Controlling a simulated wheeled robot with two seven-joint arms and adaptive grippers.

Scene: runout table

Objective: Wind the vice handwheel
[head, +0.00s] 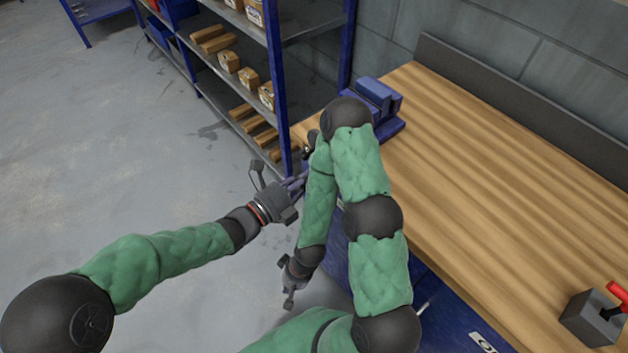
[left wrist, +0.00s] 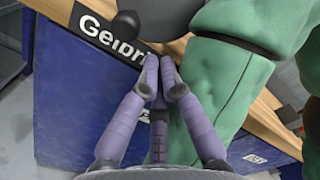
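The blue vice (head: 378,100) stands at the far left end of the wooden bench, partly hidden behind my right arm. A small dark part (head: 308,147) beside that arm may be its handwheel; most of it is hidden. My left gripper (head: 297,184) is below the bench's left end, its fingers partly behind my right forearm. In the left wrist view its purple fingers (left wrist: 160,68) are together, with nothing visible between them. A dark rounded knob (left wrist: 126,24) shows beyond the tips. My right gripper (head: 289,293) hangs low in front of the bench; its fingers are unclear.
The wooden bench top (head: 480,180) is mostly clear, with a grey box with a red lever (head: 592,316) at the lower right. A blue shelf rack (head: 278,80) with boxes stands left of the bench. The floor (head: 110,150) at left is free.

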